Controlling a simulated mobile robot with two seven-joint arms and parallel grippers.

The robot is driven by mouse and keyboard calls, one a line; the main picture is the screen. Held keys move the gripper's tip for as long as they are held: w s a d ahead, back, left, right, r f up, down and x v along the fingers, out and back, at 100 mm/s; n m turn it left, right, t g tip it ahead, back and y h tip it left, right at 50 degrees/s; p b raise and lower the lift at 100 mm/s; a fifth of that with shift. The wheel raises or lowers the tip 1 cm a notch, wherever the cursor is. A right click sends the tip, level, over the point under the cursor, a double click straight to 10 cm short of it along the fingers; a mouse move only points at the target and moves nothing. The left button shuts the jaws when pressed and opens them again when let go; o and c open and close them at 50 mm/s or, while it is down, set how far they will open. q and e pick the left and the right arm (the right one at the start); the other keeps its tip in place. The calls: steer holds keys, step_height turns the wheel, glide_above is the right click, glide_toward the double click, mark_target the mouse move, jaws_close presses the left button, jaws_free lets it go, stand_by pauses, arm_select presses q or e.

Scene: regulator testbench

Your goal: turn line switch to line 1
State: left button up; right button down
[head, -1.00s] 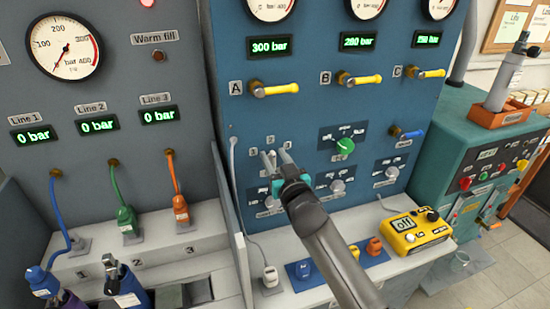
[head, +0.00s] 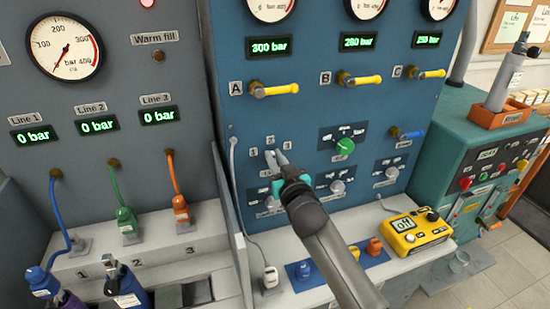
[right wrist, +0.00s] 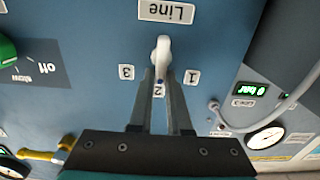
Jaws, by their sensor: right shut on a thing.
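The line switch (right wrist: 163,48) is a white knob on the blue panel, under the "Line" plate (right wrist: 166,11) in the right wrist view, which shows the panel upside down. Plates 1 (right wrist: 192,77), 2 (right wrist: 159,90) and 3 (right wrist: 126,72) surround it. The knob's long part points toward plate 2. My right gripper (right wrist: 161,75) is shut on the knob, one finger on each side. In the head view my right gripper (head: 276,158) hides most of the knob. My left gripper is not in view.
A green-knobbed selector (head: 345,146) and a grey knob (head: 338,187) sit right of the switch. Yellow handles (head: 275,89) are above. A grey hose (head: 236,190) runs down the panel's left side. A yellow box (head: 415,233) stands on the ledge below.

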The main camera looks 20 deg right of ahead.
steer(key=shift+n, duration=0.3)
steer(key=shift+a+f+n+p, duration=0.1)
steer(key=shift+a+f+n, duration=0.15)
steer(key=shift+n, duration=1.65)
steer(key=shift+a+f+n+p, duration=0.1)
steer(key=shift+a+n, duration=0.25)
steer(key=shift+n, duration=1.55)
steer(key=shift+a+f+n+p, duration=0.1)
steer(key=shift+a+f+n, duration=0.15)
steer(key=shift+n, duration=1.65)
steer(key=c, duration=0.9)
jaws_free()
steer(key=shift+o, duration=0.2)
steer(key=shift+s, duration=0.15)
steer(key=s, duration=1.5)
steer(key=shift+d, duration=0.2)
